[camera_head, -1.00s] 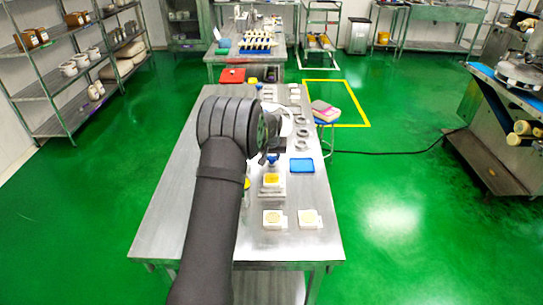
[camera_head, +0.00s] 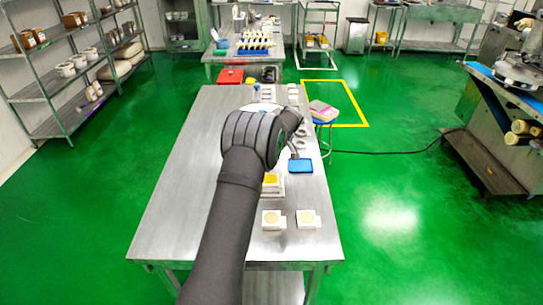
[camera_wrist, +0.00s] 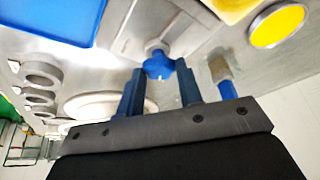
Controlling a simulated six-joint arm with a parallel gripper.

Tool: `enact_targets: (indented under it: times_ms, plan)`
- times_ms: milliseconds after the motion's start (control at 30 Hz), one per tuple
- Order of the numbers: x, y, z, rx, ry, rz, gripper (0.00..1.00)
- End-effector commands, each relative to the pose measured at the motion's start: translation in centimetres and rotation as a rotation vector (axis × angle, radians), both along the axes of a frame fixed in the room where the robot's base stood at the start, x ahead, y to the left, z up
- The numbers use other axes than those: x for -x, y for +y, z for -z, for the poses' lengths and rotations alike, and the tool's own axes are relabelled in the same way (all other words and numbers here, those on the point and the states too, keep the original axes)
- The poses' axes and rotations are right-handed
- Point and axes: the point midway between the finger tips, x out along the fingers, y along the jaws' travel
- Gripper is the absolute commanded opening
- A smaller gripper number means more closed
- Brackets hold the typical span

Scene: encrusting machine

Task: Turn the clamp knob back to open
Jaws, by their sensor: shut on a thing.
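The clamp knob (camera_wrist: 158,66) is a blue, lobed knob on a grey metal fitting, seen in the upper middle of the wrist view. My gripper (camera_wrist: 160,82) has its two blue fingers on either side of the knob and is shut on it. In the head view, my arm hides the knob and the fingertips. The white fixture (camera_head: 272,191) with a yellow top stands just in front of my wrist there. I cannot tell the knob's turn angle.
A blue tray (camera_head: 300,166) lies close on the right; it also fills the upper left of the wrist view (camera_wrist: 50,18). Two white blocks (camera_head: 274,219) (camera_head: 307,219) sit nearer the front. Grey rings (camera_wrist: 40,72) line one side. The table's left half (camera_head: 185,190) is clear.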

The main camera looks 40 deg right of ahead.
Motion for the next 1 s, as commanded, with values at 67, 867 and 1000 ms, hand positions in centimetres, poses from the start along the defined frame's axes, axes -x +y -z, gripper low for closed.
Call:
enact_targets:
  times_ms: [67, 867, 1000]
  plan:
    - [-0.04, -0.16, 0.04, 0.001, 0.0, -0.072, 0.1]
    - [-0.39, -0.68, 0.09, 0.001, 0.0, -0.818, 0.1]
    - [-0.45, -0.72, 0.05, 0.002, 0.001, -0.903, 0.1]
